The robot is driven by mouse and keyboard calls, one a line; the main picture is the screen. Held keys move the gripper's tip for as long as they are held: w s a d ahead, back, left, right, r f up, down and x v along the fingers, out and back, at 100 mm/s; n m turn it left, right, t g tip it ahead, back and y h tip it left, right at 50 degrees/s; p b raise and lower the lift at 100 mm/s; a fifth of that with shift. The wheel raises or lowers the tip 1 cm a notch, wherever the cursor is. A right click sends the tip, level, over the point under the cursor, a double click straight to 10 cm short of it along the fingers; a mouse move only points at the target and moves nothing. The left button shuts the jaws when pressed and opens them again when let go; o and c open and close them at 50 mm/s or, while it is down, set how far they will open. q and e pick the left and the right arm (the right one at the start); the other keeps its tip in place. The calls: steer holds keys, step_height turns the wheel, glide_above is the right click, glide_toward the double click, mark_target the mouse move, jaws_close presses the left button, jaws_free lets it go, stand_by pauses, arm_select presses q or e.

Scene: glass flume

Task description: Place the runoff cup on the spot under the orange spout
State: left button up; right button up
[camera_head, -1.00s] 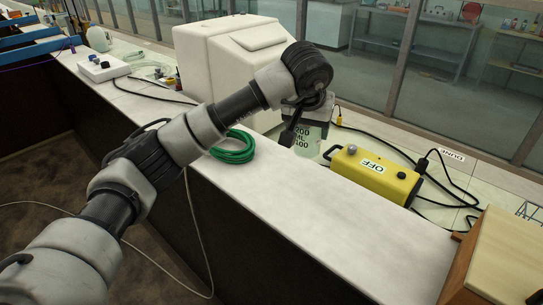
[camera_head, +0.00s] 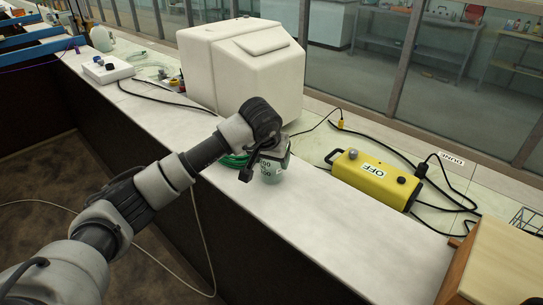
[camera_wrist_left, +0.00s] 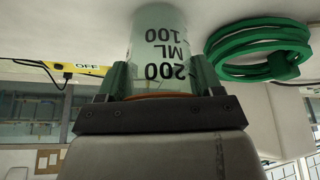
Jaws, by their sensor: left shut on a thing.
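The runoff cup (camera_head: 271,172) is clear and greenish, with dark "200 ML 100" markings. My left gripper (camera_head: 270,154) is shut on it, over the white counter in front of the white housing. In the left wrist view the cup (camera_wrist_left: 160,38) stands between the two fingers of the gripper (camera_wrist_left: 161,78). Whether its base touches the counter I cannot tell. I cannot make out the orange spout or the spot under it in either view. My right gripper is not in view.
A coiled green hose (camera_wrist_left: 258,50) lies close beside the cup. The large white housing (camera_head: 240,65) stands behind. A yellow box marked "OFF" (camera_head: 375,178) with black cables is to the right, and a wooden block (camera_head: 497,262) is farther right. The counter's front stretch (camera_head: 310,225) is clear.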

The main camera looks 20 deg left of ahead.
arm_select(q)
steer(key=o, duration=0.5)
steer(key=shift+f, duration=0.2)
steer(key=o, duration=0.4)
steer(key=shift+o, duration=0.2)
steer(key=shift+r, duration=0.1)
